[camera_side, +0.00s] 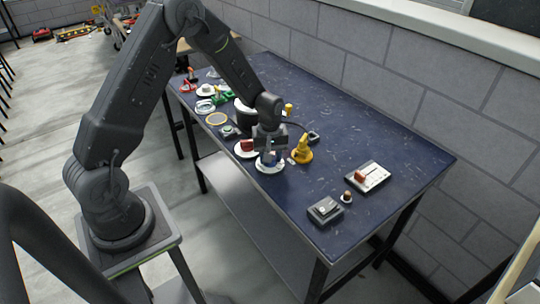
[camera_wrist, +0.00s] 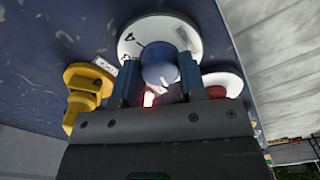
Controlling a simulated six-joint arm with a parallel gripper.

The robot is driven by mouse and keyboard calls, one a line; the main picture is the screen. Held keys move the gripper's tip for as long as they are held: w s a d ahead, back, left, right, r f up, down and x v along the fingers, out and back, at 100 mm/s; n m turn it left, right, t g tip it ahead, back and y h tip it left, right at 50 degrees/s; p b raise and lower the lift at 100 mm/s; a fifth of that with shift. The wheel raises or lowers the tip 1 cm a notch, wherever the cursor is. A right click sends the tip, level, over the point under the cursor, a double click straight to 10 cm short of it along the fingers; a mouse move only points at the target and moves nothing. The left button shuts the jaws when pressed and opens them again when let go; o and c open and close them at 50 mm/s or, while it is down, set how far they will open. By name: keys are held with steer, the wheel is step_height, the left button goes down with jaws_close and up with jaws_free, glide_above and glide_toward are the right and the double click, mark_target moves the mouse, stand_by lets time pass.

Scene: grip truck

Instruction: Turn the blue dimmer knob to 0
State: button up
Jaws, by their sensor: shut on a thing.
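The blue dimmer knob (camera_wrist: 160,66) sits on a round white base plate (camera_wrist: 135,30) in the wrist view. The plate carries small dark marks, too small to read. My gripper (camera_wrist: 158,70) has one finger on each side of the knob and is shut on it. In the side view my gripper (camera_side: 268,157) points down over the white base plate (camera_side: 270,169), and hides most of the knob. The knob's pointer and setting cannot be read.
A yellow device (camera_side: 302,149) stands close on the right of my gripper, and a white disc with a red part (camera_side: 245,148) close on the left. A grey switch box (camera_side: 325,210) and a white slider box (camera_side: 367,177) are further right. Bare blue tabletop (camera_side: 400,145) lies at the back right.

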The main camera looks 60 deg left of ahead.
steer(key=shift+n, duration=0.6)
steer(key=o, duration=0.9)
step_height(320, 180, up, 14)
steer(key=shift+f, duration=0.1)
stand_by(0.4)
steer(key=s+d+r+m+t, duration=0.3)
steer(key=s+d+r+m, duration=0.4)
steer(key=s+r, duration=0.4)
steer(key=s+d+r+m+t, duration=0.1)
steer(key=s+m, duration=0.1)
steer(key=s, duration=0.1)
steer(key=s+d+r+m, duration=0.1)
steer(key=s+m, duration=0.1)
steer(key=s, duration=0.2)
steer(key=s+d+r+m+t, duration=0.1)
steer(key=s+m, duration=0.1)
steer(key=s, duration=0.1)
steer(key=shift+s+d+m+t, duration=0.25)
steer(key=shift+d+m+t, duration=0.05)
steer(key=shift+d, duration=0.05)
